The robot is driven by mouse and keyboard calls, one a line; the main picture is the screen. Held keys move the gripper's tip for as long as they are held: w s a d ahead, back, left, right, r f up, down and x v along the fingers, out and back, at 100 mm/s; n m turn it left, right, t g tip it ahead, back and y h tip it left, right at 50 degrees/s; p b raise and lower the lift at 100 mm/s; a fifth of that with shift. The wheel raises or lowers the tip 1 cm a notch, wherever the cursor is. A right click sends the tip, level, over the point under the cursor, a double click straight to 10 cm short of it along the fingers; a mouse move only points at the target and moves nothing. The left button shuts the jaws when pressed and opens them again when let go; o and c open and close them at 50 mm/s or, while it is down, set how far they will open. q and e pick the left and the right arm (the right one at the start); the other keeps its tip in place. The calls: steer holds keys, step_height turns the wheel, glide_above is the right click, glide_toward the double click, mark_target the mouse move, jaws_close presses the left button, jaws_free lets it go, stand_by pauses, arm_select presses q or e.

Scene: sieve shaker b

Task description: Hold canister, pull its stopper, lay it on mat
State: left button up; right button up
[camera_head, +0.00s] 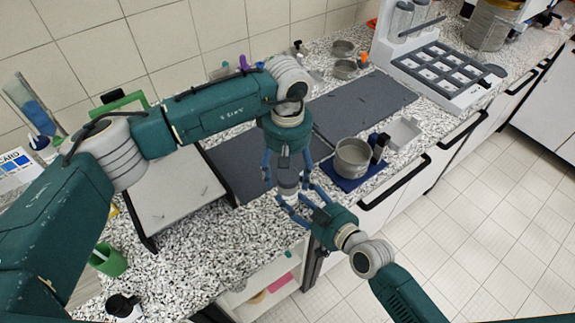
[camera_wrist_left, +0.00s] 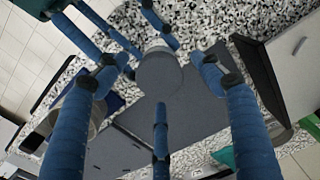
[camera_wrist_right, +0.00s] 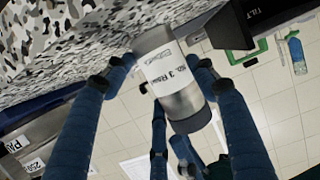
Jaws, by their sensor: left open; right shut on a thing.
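A grey canister (camera_head: 287,182) with a white label is upright in the head view, near the counter's front edge. My right gripper (camera_head: 292,198) is shut around its body; the right wrist view shows the labelled canister (camera_wrist_right: 165,78) between the fingers. Its round grey stopper (camera_wrist_left: 158,75) is in the canister's top. My left gripper (camera_head: 284,168) points down from above, open, its fingers spread around the stopper without visibly closing on it. A dark blue mat (camera_head: 342,182) lies to the right, bearing a round metal pan (camera_head: 352,158) and a small black object.
Dark grey slabs (camera_head: 245,165) lie behind the grippers. A light board (camera_head: 175,195) stands at left. A white rack (camera_head: 445,75) with a dark grid is at the back right.

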mark_target(287, 175)
arm_select(q)
steer(key=c, duration=1.4)
steer(key=shift+r, duration=0.3)
steer(key=shift+r, duration=0.9)
steer(key=shift+r, duration=2)
arm_select(e)
steer(key=o, duration=1.8)
steer(key=shift+c, duration=0.2)
